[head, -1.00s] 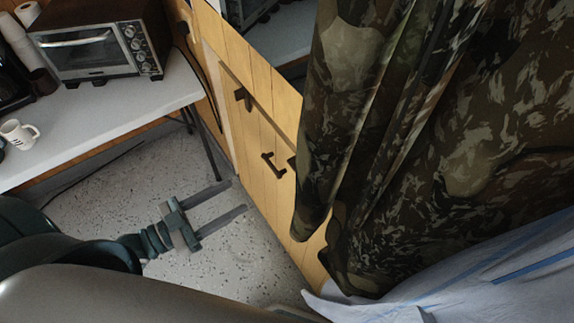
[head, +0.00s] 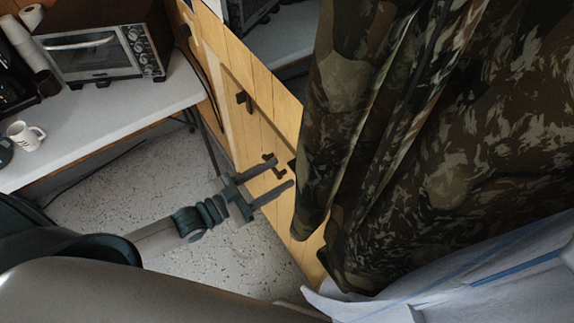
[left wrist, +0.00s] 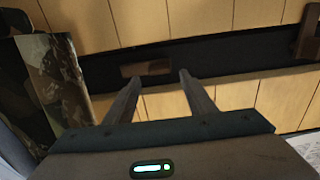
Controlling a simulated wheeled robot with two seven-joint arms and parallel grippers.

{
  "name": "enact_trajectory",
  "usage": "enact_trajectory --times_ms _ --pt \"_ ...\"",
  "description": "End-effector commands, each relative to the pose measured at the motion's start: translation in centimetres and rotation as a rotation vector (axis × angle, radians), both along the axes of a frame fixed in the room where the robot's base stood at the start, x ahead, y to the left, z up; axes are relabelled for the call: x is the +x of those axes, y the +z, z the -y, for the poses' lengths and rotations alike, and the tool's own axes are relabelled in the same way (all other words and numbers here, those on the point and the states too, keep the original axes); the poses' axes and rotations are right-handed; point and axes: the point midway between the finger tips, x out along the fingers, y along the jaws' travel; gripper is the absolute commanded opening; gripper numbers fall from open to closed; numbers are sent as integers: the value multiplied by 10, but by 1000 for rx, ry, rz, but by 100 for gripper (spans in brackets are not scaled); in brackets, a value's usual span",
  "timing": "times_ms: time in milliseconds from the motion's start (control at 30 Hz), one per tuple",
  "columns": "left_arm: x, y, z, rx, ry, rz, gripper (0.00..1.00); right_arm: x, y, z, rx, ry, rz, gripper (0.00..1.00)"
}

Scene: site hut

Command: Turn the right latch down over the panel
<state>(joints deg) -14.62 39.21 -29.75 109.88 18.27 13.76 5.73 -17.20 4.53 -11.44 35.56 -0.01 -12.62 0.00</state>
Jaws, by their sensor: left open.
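My left gripper (head: 285,172) is open, its two fingers pointing at the yellow wooden boards near the camouflage cloth. A dark bracket-shaped fitting (head: 269,158) on the boards is partly behind the upper finger. Another dark fitting (head: 243,97), like a latch, sits further up and left. A third dark piece (head: 291,164) shows at the cloth's edge, mostly hidden; I cannot tell whether it is the right latch. In the left wrist view, a short brown piece (left wrist: 146,69) lies on a dark band between the open fingertips (left wrist: 160,75), with no visible grip. My right gripper is not in view.
A camouflage cloth (head: 430,120) hangs close on the right and also shows in the left wrist view (left wrist: 62,85). A white table (head: 110,115) with a toaster oven (head: 100,50) and a mug (head: 24,135) stands at left.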

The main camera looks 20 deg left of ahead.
Motion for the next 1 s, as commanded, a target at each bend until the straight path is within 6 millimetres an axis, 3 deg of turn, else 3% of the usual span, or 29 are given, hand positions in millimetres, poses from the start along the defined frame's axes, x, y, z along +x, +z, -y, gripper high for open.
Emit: enact_trajectory --times_ms 300,700,900,1000 --pt "27 1 21 0 0 0 50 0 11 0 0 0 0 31" --pt "30 0 24 0 -1 0 50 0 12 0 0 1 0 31" --pt "30 0 24 0 0 0 2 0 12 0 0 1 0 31" --pt "30 0 24 0 0 0 0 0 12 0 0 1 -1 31"
